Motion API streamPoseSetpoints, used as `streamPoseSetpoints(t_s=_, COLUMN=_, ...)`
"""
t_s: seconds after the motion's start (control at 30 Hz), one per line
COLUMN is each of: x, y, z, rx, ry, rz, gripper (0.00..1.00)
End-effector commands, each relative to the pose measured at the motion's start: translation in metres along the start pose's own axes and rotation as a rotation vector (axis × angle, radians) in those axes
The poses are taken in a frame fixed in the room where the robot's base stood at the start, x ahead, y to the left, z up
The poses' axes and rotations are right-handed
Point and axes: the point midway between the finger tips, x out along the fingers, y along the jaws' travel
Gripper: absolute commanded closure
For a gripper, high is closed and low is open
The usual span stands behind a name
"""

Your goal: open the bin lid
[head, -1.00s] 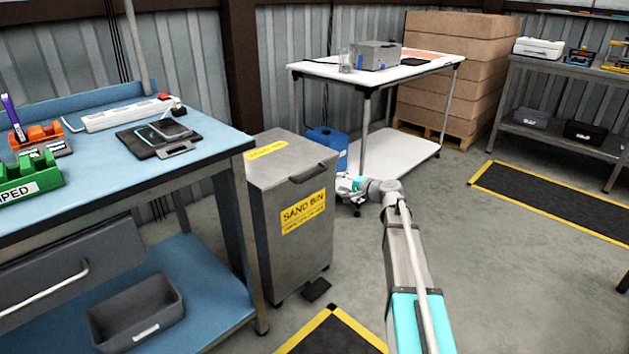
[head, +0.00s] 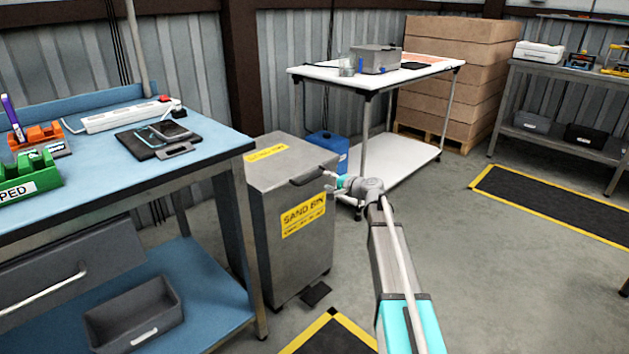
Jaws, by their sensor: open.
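The sand bin (head: 290,245) is a grey metal box with a yellow label on its front, standing right of the blue workbench. Its lid (head: 262,168) is closed and flat, with a yellow strip on top. A dark handle (head: 308,176) sits at the lid's front right edge. My gripper (head: 328,181) is at the right end of this handle, its fingers small and partly hidden by the wrist. It is open. I cannot tell whether it touches the handle.
The blue workbench (head: 200,165) stands close on the bin's left. A dark pedal (head: 316,293) lies at the bin's foot.

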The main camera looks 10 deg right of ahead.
Motion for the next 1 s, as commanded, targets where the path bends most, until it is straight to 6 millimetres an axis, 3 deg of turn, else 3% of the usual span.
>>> streamPoseSetpoints(t_s=0.2, x=0.036, y=0.001, z=-0.002, rx=0.0, ry=-0.001, rz=0.0, gripper=0.46)
streamPoseSetpoints(t_s=0.43, x=0.062, y=0.001, z=-0.001, rx=0.0, ry=-0.001, rz=0.0, gripper=0.46)
streamPoseSetpoints(t_s=0.97, x=0.072, y=0.0, z=0.0, rx=0.001, ry=0.001, rz=0.0, gripper=0.46)
streamPoseSetpoints(t_s=1.0, x=0.072, y=0.0, z=0.0, rx=0.001, ry=0.001, rz=0.0, gripper=0.54)
